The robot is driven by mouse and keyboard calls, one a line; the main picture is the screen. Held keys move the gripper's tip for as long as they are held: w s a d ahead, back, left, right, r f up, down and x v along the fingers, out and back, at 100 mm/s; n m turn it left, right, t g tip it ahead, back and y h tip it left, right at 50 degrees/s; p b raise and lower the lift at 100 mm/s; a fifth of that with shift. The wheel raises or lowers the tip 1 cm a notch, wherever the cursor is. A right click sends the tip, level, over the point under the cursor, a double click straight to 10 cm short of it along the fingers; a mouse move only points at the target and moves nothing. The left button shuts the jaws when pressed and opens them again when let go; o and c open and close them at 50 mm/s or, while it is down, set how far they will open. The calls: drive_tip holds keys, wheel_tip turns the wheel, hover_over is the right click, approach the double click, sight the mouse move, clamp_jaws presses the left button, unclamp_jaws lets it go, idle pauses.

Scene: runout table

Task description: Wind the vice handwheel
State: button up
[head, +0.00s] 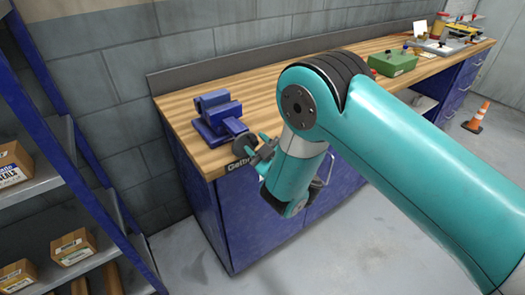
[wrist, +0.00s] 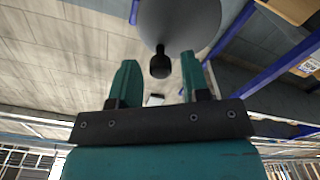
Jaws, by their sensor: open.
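The blue vice (head: 217,116) stands on the left end of the wooden workbench in the head view. Its dark round handwheel (head: 245,144) faces the bench's front edge. In the wrist view the grey handwheel (wrist: 195,22) fills the top middle, and its black knob (wrist: 160,64) points toward me. My gripper (head: 262,147) is at the handwheel. In the wrist view its two teal fingers (wrist: 158,78) are apart, with the knob between them in the picture, nearer the right finger. I cannot tell whether either finger touches it.
The wooden bench top (head: 265,88) is clear beside the vice. A green box (head: 393,63) stands farther right. A blue shelf rack with cardboard boxes (head: 72,246) stands at the left. An orange cone (head: 477,118) is on the floor at the right.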

drive_tip(key=b+v, duration=0.7)
drive_tip(key=b, duration=0.6)
